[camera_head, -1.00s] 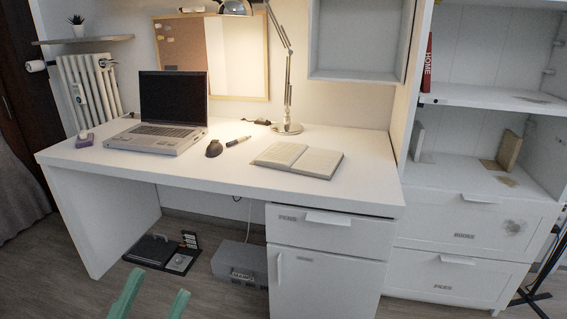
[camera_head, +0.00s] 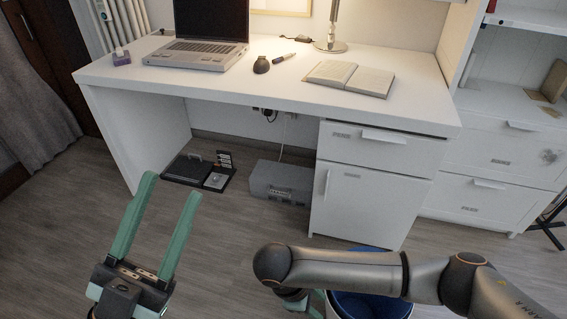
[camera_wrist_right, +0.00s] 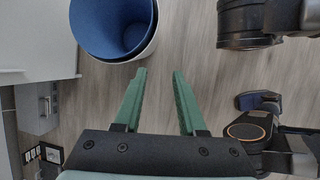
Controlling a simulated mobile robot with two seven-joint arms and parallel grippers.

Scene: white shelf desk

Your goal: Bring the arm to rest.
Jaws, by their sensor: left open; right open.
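My left gripper (camera_head: 171,190) is in the lower left of the head view. Its two green fingers are apart, with only floor visible between them. My right arm comes in from the lower right of the head view. My right gripper (camera_wrist_right: 159,74) shows in the right wrist view with its green fingers apart and nothing between them. In the head view it is mostly hidden below my arm, with only bits of green showing. Both grippers are in front of the white desk (camera_head: 215,88), away from its top.
A white bin with a blue inside (camera_wrist_right: 112,28) stands on the floor near my right gripper; my arm partly covers it in the head view (camera_head: 370,304). A grey box (camera_head: 282,183) and a black tray (camera_head: 187,170) lie under the desk. Open floor lies between.

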